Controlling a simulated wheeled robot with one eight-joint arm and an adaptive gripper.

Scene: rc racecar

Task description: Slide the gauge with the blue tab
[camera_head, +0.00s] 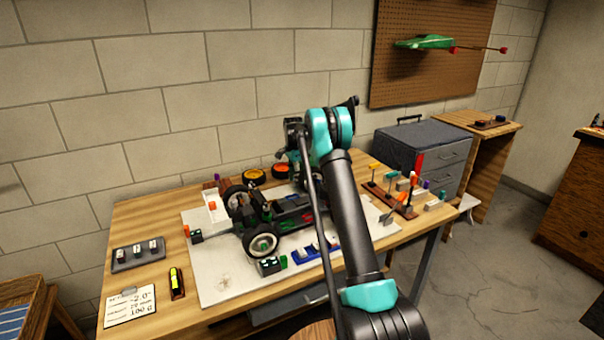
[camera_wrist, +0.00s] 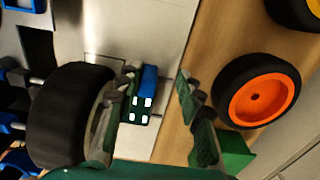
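In the wrist view, a gauge with a blue tab (camera_wrist: 149,78) and a dark body with several white squares (camera_wrist: 141,109) lies on the pale mat, close to a black tire (camera_wrist: 70,115). My gripper (camera_wrist: 158,88) is open, with one finger on each side of the gauge. The left finger is close to the gauge and overlaps its edge in the picture; contact cannot be told. The right finger is clearly apart from it. In the head view, my arm hides this gauge and most of the gripper. The car chassis (camera_head: 290,214) stands on the mat.
Gauges with a green tab (camera_head: 283,262) and an orange tab (camera_head: 186,231) lie on the mat (camera_head: 225,285). An orange-rimmed wheel (camera_wrist: 258,98) lies right of my fingers. A tool rack (camera_head: 388,197) stands at the table's right. A green block (camera_wrist: 235,150) is near the right finger.

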